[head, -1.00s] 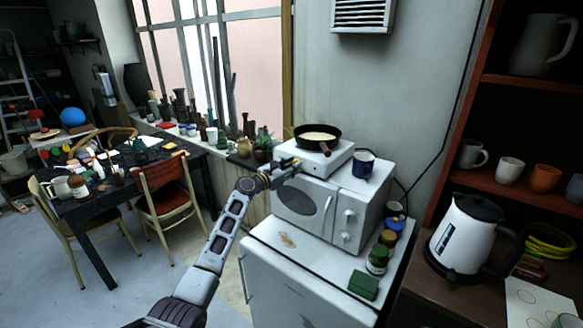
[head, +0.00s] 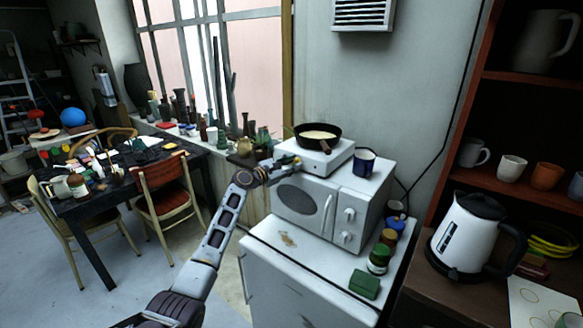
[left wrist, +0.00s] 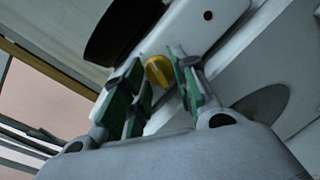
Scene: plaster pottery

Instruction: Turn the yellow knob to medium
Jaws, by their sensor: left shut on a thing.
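The yellow knob (left wrist: 159,71) shows in the left wrist view on the front of the white hot plate (left wrist: 186,28). My left gripper (left wrist: 157,66) has its green-padded fingers on both sides of the knob and is shut on it. In the head view my left gripper (head: 292,162) reaches in from the left to the front-left of the hot plate (head: 322,163), where the knob is largely hidden. The knob's setting marks are not readable. My right gripper is not in view.
A dark frying pan (head: 318,137) sits on the hot plate, which stands on a white microwave (head: 308,205). A blue mug (head: 364,162) stands beside the hot plate. Jars and a green box (head: 364,284) are on the white cabinet (head: 275,245). A kettle (head: 467,238) stands at right.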

